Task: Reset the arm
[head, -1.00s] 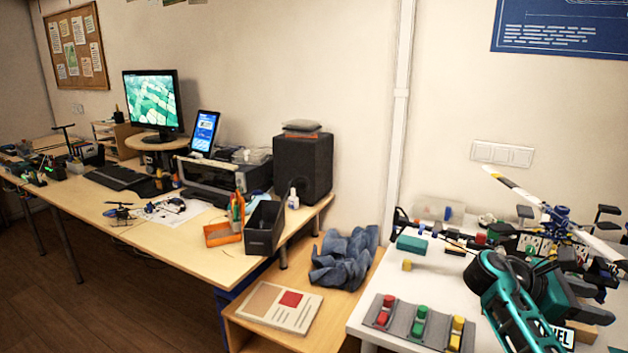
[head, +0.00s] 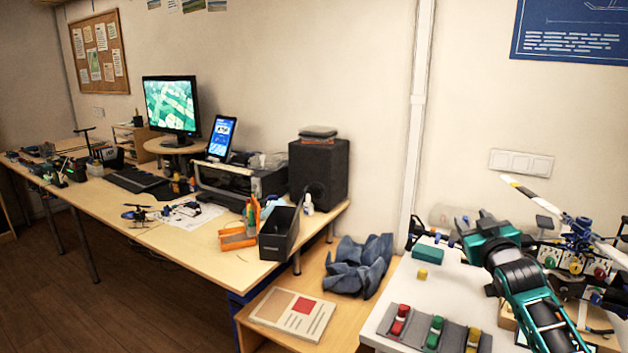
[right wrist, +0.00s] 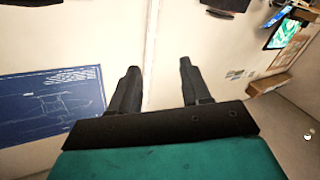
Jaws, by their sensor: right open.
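My right arm, teal and black, reaches in from the lower right of the head view over the white table (head: 408,285). Its gripper (head: 468,227) points toward the wall, above the table's back part. In the right wrist view the two dark fingers of this gripper (right wrist: 157,70) stand well apart with nothing between them. A blue model helicopter (head: 578,235) with a white, black-tipped rotor is to the right of the arm, partly hidden. My left gripper is in neither view.
Red, green and yellow pieces sit in a grey holder (head: 452,331) at the table's front. A teal box (head: 427,254) and a yellow block (head: 422,274) lie behind it. A blue cloth (head: 357,265) and a book (head: 293,314) lie on the lower wooden stand.

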